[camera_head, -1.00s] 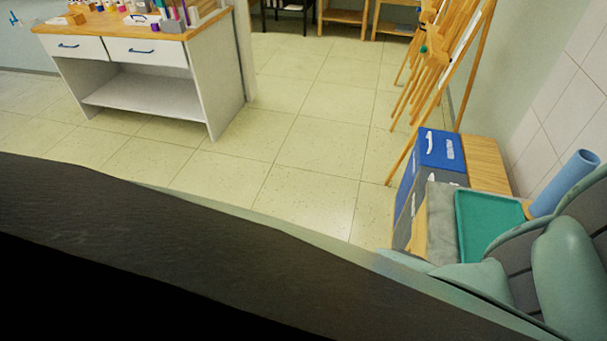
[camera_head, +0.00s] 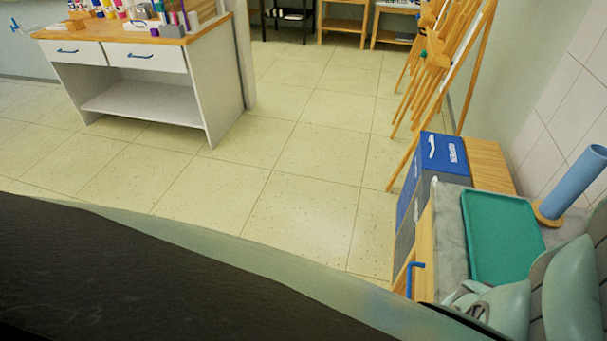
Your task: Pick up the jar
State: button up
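I cannot pick out the jar for certain. Several small colored containers stand on the wooden top of the white drawer table (camera_head: 150,102) at the upper left, too small to tell apart. A purple one (camera_head: 154,32) is near the front edge. My gripper cannot be made out. Pale green rounded parts at the lower right look like my own arm, and they hide part of the right-hand cabinet top.
At right, a teal tray (camera_head: 500,235) lies on a grey surface beside a blue cylinder (camera_head: 577,182) on a wooden base. A blue-lidded box (camera_head: 443,155) stands behind. Wooden easels (camera_head: 437,70) lean near the wall. The tiled floor (camera_head: 300,200) between is clear.

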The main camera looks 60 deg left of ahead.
jog(key=shift+c, duration=0.3)
jog(key=c, duration=0.8)
